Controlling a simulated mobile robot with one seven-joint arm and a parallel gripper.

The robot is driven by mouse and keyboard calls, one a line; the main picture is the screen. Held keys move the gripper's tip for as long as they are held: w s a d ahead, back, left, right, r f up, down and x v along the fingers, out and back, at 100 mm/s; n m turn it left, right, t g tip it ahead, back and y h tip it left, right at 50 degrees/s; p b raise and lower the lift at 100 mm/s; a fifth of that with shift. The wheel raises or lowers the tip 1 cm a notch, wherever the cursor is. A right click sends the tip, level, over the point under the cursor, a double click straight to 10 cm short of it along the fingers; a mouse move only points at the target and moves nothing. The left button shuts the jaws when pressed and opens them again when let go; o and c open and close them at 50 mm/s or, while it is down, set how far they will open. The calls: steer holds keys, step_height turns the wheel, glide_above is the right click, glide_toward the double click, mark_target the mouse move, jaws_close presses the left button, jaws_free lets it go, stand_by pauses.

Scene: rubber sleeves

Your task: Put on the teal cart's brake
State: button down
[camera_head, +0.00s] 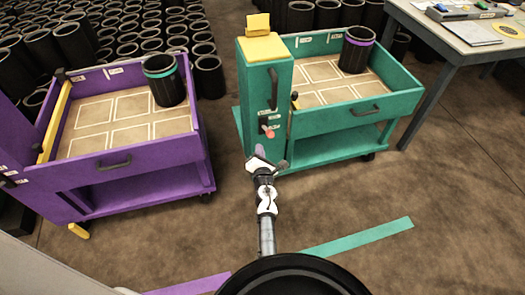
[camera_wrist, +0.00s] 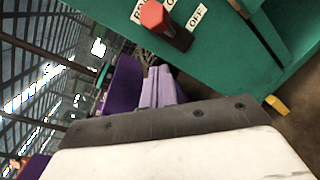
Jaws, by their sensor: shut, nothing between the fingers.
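The teal cart (camera_head: 345,121) stands right of centre, with a dark bin on its deck. On its end panel is a small lever with a red knob (camera_head: 268,131), between pale labels. In the wrist view the red knob (camera_wrist: 154,16) is close, on a dark mount beside a label reading OFF (camera_wrist: 196,17); other labels are cut off or partly hidden. My gripper (camera_head: 260,149) is just below the lever, apart from it. Its lilac fingers also show in the wrist view (camera_wrist: 160,85), closed together with nothing between them.
A purple cart (camera_head: 140,166) stands at left with a teal-banded bin. Many black sleeves fill the floor behind. A table (camera_head: 440,35) is at upper right. Teal (camera_head: 358,237) and purple (camera_head: 190,285) floor strips lie in front; the floor at right is clear.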

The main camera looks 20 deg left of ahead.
steer(key=r+p+v, duration=0.2)
steer(key=p+v, duration=0.2)
steer(key=v, duration=0.6)
steer(key=shift+a+r, duration=0.15)
steer(key=shift+a, duration=0.1)
